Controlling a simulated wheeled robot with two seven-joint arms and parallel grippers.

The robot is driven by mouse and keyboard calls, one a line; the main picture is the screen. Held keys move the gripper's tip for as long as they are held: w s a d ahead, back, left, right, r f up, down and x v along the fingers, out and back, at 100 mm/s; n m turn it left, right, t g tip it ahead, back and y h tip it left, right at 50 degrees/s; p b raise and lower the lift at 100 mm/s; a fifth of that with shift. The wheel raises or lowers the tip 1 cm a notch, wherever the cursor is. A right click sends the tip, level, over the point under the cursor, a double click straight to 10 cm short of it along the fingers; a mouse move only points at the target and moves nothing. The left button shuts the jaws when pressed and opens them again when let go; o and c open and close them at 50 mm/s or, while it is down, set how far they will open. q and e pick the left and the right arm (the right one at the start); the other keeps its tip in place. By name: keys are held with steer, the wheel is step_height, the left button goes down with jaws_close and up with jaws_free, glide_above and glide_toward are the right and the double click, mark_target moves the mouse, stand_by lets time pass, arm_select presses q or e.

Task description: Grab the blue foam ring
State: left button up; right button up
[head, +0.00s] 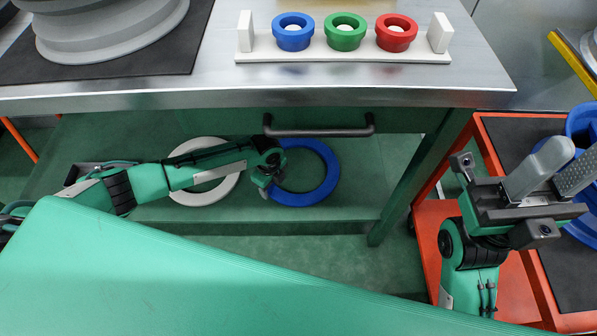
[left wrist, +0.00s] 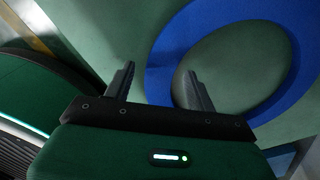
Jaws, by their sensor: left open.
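The blue foam ring (head: 327,172) lies on the shelf under the steel table in the head view. My left gripper (head: 264,184) is at the ring's left side, and its fingers are small there. In the left wrist view my left gripper (left wrist: 158,80) is open and empty. The blue ring (left wrist: 160,68) fills the upper right there, and its near band appears between the two fingertips, with the right finger over the hole's edge. I cannot tell how far the fingers are above it. My right gripper (head: 567,150) is open and empty at the right.
A white ring (head: 182,190) lies beside the blue one, partly under my left arm. The steel table (head: 160,92) with a dark drawer handle (head: 320,132) overhangs the shelf. A white rack (head: 345,57) on top holds blue, green and red cups. An orange-framed cart (head: 432,215) stands right.

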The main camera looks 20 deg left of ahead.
arm_select(q)
step_height(320, 180, down, 2)
steer(key=shift+f+b, duration=0.25)
steer(key=shift+b, duration=0.15)
steer(key=c, duration=1)
